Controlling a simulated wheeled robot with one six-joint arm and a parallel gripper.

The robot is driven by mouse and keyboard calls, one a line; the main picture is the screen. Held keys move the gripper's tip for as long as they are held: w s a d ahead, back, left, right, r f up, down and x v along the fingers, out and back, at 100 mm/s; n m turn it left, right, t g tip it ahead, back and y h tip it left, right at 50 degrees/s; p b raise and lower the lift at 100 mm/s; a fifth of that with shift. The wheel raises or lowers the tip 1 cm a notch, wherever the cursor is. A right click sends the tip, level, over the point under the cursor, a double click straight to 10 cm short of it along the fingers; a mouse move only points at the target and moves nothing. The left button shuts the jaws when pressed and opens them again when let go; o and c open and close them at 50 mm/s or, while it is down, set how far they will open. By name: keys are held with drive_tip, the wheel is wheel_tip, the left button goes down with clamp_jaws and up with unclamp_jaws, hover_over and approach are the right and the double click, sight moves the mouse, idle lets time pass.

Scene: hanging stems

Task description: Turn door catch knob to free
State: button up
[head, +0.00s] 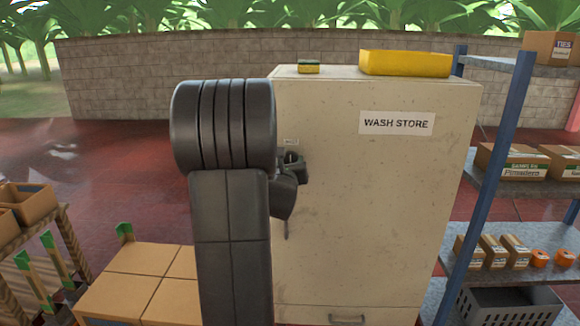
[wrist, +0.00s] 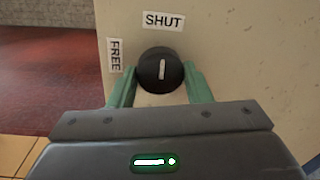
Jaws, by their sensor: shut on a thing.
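The door catch knob (wrist: 161,71) is a round black knob with a white line on its face. In the wrist view the line stands upright and points at the SHUT label (wrist: 164,21) above it. The FREE label (wrist: 116,55) is to the left of the knob, turned on its side. My gripper (wrist: 160,88) has its green fingers on either side of the knob and is shut on it. In the head view my arm hides the knob and most of my gripper (head: 297,168). The beige cabinet (head: 375,190) marked WASH STORE carries the knob at its left side.
A sponge (head: 308,67) and a yellow tray (head: 405,62) sit on top of the cabinet. A blue-post shelf (head: 497,170) with boxes stands close to its right. Cardboard boxes (head: 130,280) stand at the lower left. Open red floor (head: 110,170) lies left of the cabinet.

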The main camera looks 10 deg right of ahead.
drive_tip(key=shift+d+n+t+y+b, duration=0.1)
drive_tip(key=shift+n+t+y+b, duration=0.1)
drive_tip(key=shift+n+b, duration=3.85)
drive_tip(key=shift+d+n+t+y+b, duration=0.1)
drive_tip(key=shift+n+t+b, duration=0.1)
drive_tip(key=shift+n+b, duration=3.8)
drive_tip(key=shift+n+p, duration=0.9)
drive_tip(key=shift+n, duration=0.25)
drive_tip(key=o, duration=1)
drive_tip(key=shift+s+a, duration=0.1)
drive_tip(key=v, duration=1.3)
drive_tip(key=shift+s+f, duration=0.1)
drive_tip(key=shift+s, duration=0.25)
